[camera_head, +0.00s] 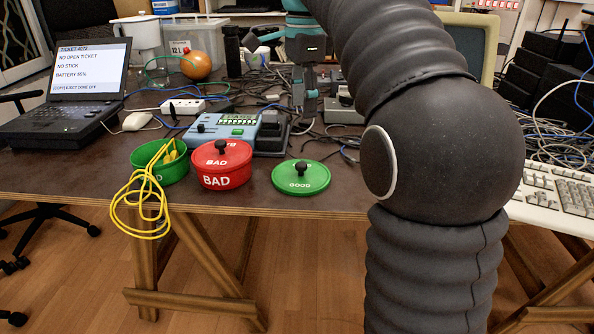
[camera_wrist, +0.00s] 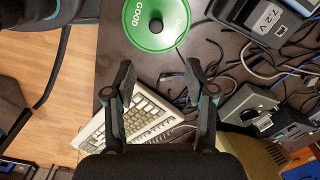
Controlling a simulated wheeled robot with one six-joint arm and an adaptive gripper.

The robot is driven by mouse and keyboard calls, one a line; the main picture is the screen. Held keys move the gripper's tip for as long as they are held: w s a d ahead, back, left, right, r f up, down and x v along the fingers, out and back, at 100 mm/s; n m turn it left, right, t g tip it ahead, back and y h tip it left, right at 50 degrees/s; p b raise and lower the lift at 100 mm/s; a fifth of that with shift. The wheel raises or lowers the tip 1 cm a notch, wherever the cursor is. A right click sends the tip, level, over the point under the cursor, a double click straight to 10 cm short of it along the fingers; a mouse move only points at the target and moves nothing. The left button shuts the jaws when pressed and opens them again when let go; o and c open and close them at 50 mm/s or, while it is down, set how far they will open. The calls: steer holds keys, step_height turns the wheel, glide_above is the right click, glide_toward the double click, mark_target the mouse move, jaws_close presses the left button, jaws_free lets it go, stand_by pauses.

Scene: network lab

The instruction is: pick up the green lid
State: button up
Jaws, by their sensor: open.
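The green lid (camera_head: 289,181) lies flat near the front edge of the table, with a black knob on top and the word GOOD. It also shows in the wrist view (camera_wrist: 172,36) at the top, cut off by the frame, with its knob facing the camera. My gripper (camera_head: 304,103) is above the table, behind the lid in the head view. In the wrist view my gripper (camera_wrist: 159,72) has its fingers spread, with nothing between them. The lid is beyond the fingertips and apart from them.
Left of the lid stand a red BAD pot (camera_head: 224,181) and an open green pot (camera_head: 172,174) with a yellow cable (camera_head: 140,200) hanging over the table edge. A blue tester (camera_head: 205,132) and tangled cables are behind. A keyboard (camera_head: 560,195) lies at right. Bare tabletop surrounds the lid's front.

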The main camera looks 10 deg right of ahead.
steer(key=b, duration=0.1)
glide_above(301, 164)
steer(key=f, duration=0.8)
steer(key=shift+w+d+f, duration=0.15)
steer(key=shift+w+d, duration=0.15)
steer(key=shift+w, duration=0.05)
steer(key=f, duration=0.4)
steer(key=shift+s+a+f+b, duration=0.2)
steer(key=shift+s+a+b, duration=0.1)
steer(key=shift+s+b, duration=0.1)
steer(key=shift+f, duration=0.5)
jaws_close()
